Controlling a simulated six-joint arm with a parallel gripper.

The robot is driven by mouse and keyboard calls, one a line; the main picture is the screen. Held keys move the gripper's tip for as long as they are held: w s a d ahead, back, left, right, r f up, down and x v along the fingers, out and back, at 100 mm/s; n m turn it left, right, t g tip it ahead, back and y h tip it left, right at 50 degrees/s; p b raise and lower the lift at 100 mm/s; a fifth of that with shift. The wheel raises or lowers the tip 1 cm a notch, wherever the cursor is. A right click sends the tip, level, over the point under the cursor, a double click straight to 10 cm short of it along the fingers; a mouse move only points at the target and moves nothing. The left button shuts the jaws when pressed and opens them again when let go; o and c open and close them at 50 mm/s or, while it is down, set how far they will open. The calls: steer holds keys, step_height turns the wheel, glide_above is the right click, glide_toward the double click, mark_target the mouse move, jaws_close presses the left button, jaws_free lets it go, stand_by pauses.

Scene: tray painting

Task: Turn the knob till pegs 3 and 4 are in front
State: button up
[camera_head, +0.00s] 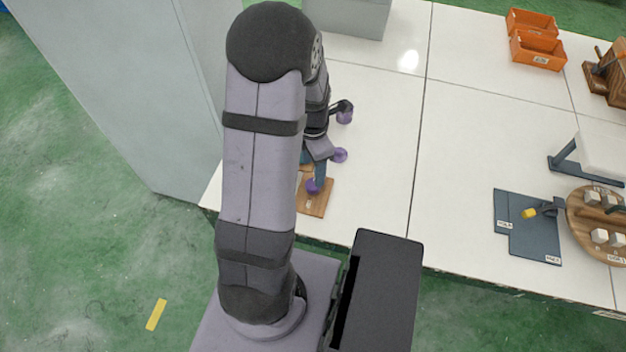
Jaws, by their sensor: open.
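A round wooden turntable (577,222) stands at the right edge of the head view, partly cut off. It carries several pale blocks, and its small labels are too small to read surely. A small yellow knob-like piece (530,213) sits at the turntable's left beside a dark bracket (549,208). I cannot tell which pegs are in front. My gripper (332,145) hangs behind my raised arm, far to the left of the turntable. It is open, but its fingers are partly hidden and hard to separate from purple-ended pieces there. It is apart from the yellow piece.
Dark labelled plates (520,235) lie left of the turntable. A wooden board (318,200) lies near my arm. Orange bins (537,50) and a wooden item (607,72) stand at the back right, with a pale stand (600,150) behind the turntable. The white table's middle (440,150) is clear.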

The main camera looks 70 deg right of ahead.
mark_target(313, 184)
steer(key=shift+n, duration=0.5)
steer(key=shift+f+p, duration=0.8)
steer(key=shift+f, duration=2.85)
steer(key=shift+c, duration=0.3)
steer(key=c, duration=1)
